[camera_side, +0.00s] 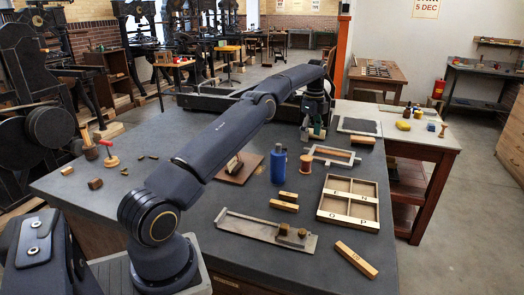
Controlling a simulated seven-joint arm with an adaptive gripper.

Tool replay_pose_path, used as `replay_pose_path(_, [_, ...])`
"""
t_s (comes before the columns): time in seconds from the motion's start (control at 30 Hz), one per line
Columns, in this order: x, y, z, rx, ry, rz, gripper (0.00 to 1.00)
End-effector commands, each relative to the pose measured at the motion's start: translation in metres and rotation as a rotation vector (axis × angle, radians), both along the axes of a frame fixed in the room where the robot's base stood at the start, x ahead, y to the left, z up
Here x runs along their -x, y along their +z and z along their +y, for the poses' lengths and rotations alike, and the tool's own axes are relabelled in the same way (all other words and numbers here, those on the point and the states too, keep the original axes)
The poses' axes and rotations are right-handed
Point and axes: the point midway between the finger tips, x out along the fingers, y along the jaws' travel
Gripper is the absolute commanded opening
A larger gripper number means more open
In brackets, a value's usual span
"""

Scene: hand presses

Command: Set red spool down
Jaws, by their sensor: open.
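A small spool-shaped piece (306,164), reddish brown with paler ends, stands upright on the dark worktop, right of a blue bottle (278,164). It is the likeliest red spool, but its colour is hard to tell at this size. My gripper (316,136) is open, low over the worktop's far right part, beyond the spool and apart from it. Something small and greenish shows at the fingertips; I cannot tell whether it is between or behind them. A red-handled tool (108,153) with a round base stands at the worktop's left side.
A divided wooden tray (348,221), a metal composing stick (265,230) and several wooden blocks (356,260) lie on the near right of the worktop (185,200). The worktop's left middle is mostly free.

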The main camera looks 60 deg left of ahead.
Motion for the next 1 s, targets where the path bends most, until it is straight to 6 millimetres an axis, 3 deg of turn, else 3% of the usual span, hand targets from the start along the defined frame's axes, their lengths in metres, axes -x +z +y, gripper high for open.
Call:
replay_pose_path(0.13, [-0.002, 0.061, -0.044, -0.028, 0.104, -0.054, 0.64])
replay_pose_path(0.27, [0.020, 0.121, -0.100, -0.040, 0.267, -0.127, 0.64])
replay_pose_path(0.4, [0.069, 0.166, -0.158, -0.026, 0.454, -0.212, 0.64])
replay_pose_path(0.5, [0.116, 0.182, -0.195, 0.005, 0.594, -0.272, 0.64])
replay_pose_path(0.67, [0.201, 0.179, -0.242, 0.092, 0.822, -0.357, 0.64])
replay_pose_path(0.8, [0.269, 0.152, -0.267, 0.189, 1.002, -0.405, 0.64])
replay_pose_path(0.9, [0.302, 0.129, -0.276, 0.251, 1.100, -0.420, 0.64])
replay_pose_path(1.0, [0.322, 0.112, -0.282, 0.293, 1.164, -0.424, 0.64])
